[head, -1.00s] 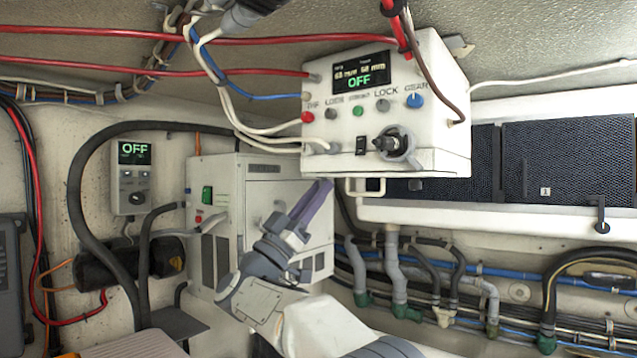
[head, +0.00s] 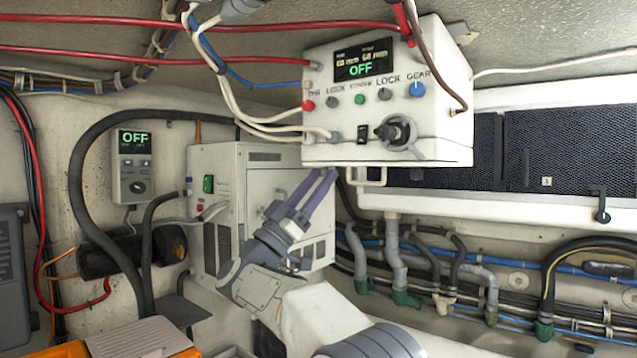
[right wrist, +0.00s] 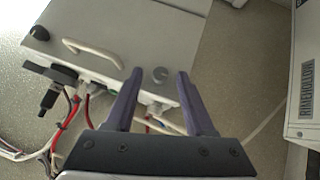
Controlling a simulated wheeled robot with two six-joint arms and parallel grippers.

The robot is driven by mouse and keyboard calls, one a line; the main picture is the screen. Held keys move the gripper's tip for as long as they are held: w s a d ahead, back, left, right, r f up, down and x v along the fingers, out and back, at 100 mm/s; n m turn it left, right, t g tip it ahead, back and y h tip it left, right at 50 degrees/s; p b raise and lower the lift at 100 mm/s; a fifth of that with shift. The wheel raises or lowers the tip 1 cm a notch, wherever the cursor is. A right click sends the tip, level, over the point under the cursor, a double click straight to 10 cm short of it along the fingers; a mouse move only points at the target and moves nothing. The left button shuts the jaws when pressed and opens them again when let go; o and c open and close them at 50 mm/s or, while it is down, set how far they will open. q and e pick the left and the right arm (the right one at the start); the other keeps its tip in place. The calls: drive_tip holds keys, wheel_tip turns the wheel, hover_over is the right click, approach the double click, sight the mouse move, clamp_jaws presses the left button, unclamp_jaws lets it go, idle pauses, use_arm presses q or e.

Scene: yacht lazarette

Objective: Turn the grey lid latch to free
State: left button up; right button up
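The underside is hidden in the head view, where the same box (head: 340,115) hangs from the ceiling. My right gripper (head: 322,180) points up below the box's lower edge. Its two purple fingers are apart with nothing held, as the right wrist view (right wrist: 159,85) shows. My left gripper is not in view.
A white handle (right wrist: 90,52) and cables at connectors lie near the latch. A white cabinet (head: 265,185) stands behind my right gripper. An orange case (head: 150,340) is at lower left.

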drive_tip(key=b+v, duration=0.4)
drive_tip(key=v, duration=0.6)
drive_tip(key=shift+f, duration=0.2)
drive_tip(key=shift+a, duration=0.1)
